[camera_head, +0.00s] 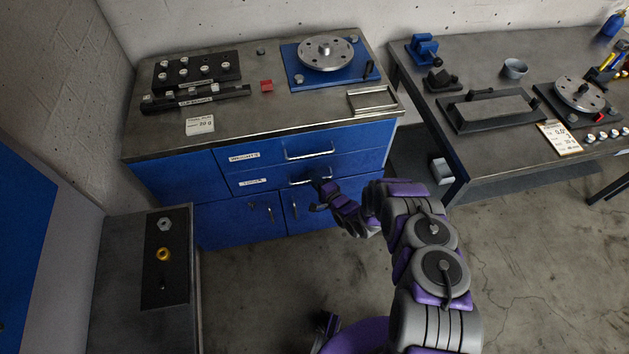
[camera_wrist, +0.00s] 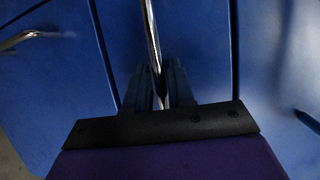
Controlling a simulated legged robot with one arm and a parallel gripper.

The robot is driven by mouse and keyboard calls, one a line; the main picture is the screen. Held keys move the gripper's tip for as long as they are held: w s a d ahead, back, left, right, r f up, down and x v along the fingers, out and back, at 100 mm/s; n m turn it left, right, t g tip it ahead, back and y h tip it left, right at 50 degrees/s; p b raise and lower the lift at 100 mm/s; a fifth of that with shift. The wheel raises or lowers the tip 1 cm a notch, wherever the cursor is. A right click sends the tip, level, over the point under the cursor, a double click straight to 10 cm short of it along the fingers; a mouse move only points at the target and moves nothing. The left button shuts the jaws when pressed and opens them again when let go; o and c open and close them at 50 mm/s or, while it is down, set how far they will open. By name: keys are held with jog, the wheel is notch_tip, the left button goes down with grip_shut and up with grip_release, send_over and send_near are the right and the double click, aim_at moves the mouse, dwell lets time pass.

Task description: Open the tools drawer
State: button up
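The blue cabinet has two stacked drawers, both flush with its front in the head view. The lower one is the tools drawer (camera_head: 271,178), with a white label (camera_head: 253,182) at its left and a metal bar handle (camera_head: 298,182). My gripper (camera_head: 321,187) is at the right part of this handle. In the wrist view, the handle bar (camera_wrist: 151,35) runs down between the two dark fingers (camera_wrist: 160,88). They sit close along both sides of the bar and look shut on it. The contact faces are hidden.
The upper weights drawer (camera_head: 270,152) has its own handle (camera_head: 310,154) just above. Cabinet doors (camera_head: 240,222) with small handles lie below. A side bench (camera_head: 118,285) stands at the left and a workbench (camera_head: 465,66) at the right. The floor (camera_head: 300,285) before the cabinet is mostly clear.

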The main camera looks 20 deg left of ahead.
jog(key=shift+w+a+f, duration=0.1)
jog(key=shift+a+f, duration=0.05)
jog(key=shift+a, duration=0.3)
jog(key=shift+d, duration=0.25)
grip_shut()
